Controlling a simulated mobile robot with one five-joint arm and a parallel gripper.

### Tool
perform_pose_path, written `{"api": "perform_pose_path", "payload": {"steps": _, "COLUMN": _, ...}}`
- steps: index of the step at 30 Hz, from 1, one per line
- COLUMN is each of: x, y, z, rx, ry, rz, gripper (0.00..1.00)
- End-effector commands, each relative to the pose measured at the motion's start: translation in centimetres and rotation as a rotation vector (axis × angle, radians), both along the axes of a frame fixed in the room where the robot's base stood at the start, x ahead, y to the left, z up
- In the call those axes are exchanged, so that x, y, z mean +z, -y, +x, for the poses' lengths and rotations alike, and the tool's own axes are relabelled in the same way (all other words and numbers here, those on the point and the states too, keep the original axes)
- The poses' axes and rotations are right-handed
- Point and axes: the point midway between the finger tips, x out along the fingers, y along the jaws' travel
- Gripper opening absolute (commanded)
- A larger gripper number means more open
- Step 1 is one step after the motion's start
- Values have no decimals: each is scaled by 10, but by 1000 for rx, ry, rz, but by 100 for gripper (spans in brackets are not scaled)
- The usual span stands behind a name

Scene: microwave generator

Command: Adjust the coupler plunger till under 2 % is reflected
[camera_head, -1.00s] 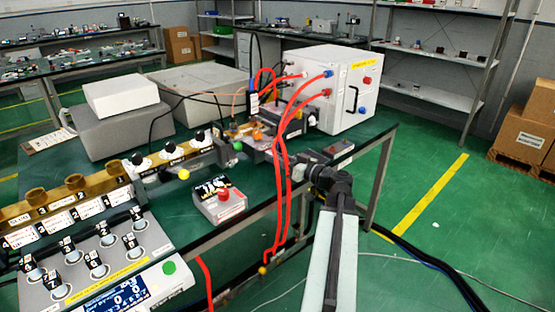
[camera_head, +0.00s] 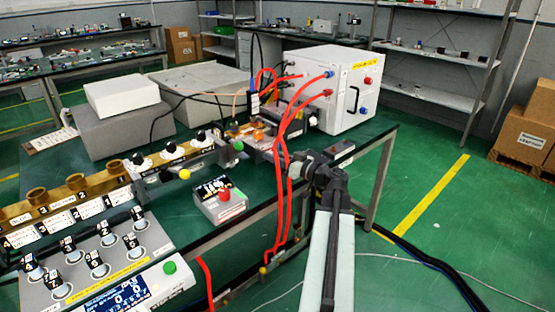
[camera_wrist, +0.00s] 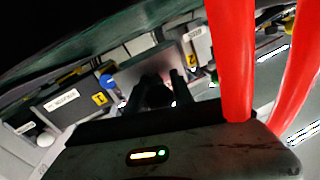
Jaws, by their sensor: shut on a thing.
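My gripper (camera_head: 299,156) reaches in from the right at the table's front edge, beside the red hoses, which partly cover its front in the head view. In the wrist view its two dark fingers (camera_wrist: 164,88) are close together in front of a grey block (camera_wrist: 152,66). The fingers are shut on a small part, apparently the coupler plunger, which they mostly hide. The brass waveguide (camera_head: 100,178) runs along the bench towards that place. A control panel display (camera_head: 118,294) is at the lower left; its reflected-power reading is too small to tell.
Red hoses (camera_head: 281,190) hang close to my gripper; they also cross the wrist view (camera_wrist: 232,60). A small box with a red button (camera_head: 223,200) stands at the bench front. A white cabinet (camera_head: 312,85) stands behind.

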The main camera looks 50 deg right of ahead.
Motion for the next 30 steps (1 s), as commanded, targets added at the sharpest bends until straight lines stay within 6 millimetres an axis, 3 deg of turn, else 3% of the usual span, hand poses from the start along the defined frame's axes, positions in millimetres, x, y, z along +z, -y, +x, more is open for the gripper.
{"api": "perform_pose_path", "payload": {"steps": 7, "x": 0, "y": 0, "z": 1, "rx": -1, "ry": 0, "rz": 0, "gripper": 0}}
{"api": "perform_pose_path", "payload": {"steps": 8, "x": 0, "y": 0, "z": 1, "rx": -1, "ry": 0, "rz": 0, "gripper": 37}}
{"api": "perform_pose_path", "payload": {"steps": 9, "x": 0, "y": 0, "z": 1, "rx": -1, "ry": 0, "rz": 0, "gripper": 48}}
{"api": "perform_pose_path", "payload": {"steps": 10, "x": 0, "y": 0, "z": 1, "rx": -1, "ry": 0, "rz": 0, "gripper": 50}}
{"api": "perform_pose_path", "payload": {"steps": 20, "x": 0, "y": 1, "z": -3, "rx": -2, "ry": 1, "rz": 0, "gripper": 50}}
{"api": "perform_pose_path", "payload": {"steps": 30, "x": 0, "y": 9, "z": -64, "rx": -4, "ry": 0, "rz": 0, "gripper": 50}}
